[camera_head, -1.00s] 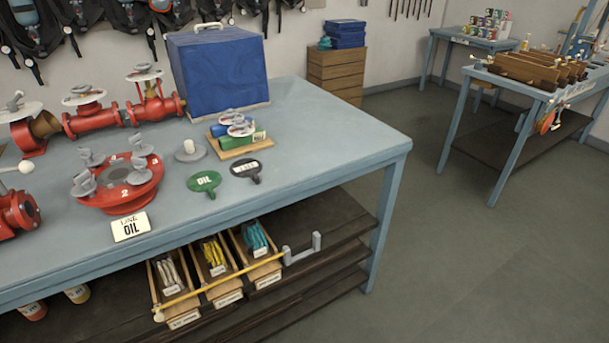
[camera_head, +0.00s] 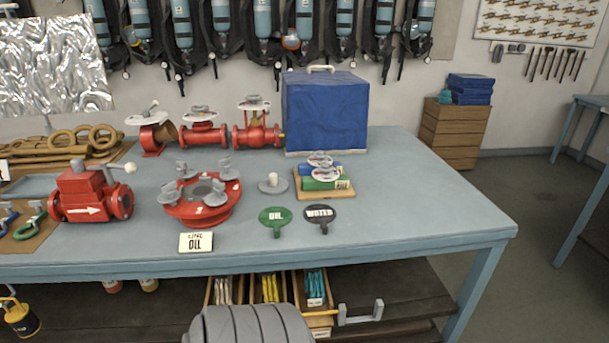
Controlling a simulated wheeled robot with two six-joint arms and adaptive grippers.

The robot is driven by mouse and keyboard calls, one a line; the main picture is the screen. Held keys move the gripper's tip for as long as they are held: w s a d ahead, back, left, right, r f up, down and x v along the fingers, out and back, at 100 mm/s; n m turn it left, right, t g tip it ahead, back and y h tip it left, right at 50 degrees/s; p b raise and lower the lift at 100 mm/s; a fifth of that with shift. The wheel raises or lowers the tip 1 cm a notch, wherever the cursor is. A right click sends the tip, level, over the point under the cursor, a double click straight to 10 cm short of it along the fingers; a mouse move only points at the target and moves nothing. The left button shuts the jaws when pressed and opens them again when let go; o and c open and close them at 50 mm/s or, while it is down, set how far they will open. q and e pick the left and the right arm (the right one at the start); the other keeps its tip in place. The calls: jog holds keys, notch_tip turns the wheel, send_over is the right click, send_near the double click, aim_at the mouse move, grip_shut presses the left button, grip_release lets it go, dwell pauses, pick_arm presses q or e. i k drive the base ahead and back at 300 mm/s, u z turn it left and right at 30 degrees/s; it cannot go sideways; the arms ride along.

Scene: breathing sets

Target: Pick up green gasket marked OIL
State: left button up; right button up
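The green gasket marked OIL (camera_head: 275,217) lies flat on the blue-grey table (camera_head: 400,215), with its tab toward the front edge. A black gasket marked WATER (camera_head: 319,214) lies just to its right, apart from it. A card reading LINE OIL (camera_head: 196,242) stands to its left at the table's front. A grey ribbed part (camera_head: 247,325), which looks like part of my own arm, shows at the bottom centre.
A red flange with grey clamps (camera_head: 202,200) stands left of the gaskets. A grey disc with a knob (camera_head: 273,183) and a wooden tray (camera_head: 325,192) lie behind them. A blue-covered box (camera_head: 326,112) is at the back. Drawers (camera_head: 270,290) sit below the front edge.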

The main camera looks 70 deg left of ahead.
aim_at(275, 216)
jog(key=i, duration=1.3)
jog(key=u, duration=2.25)
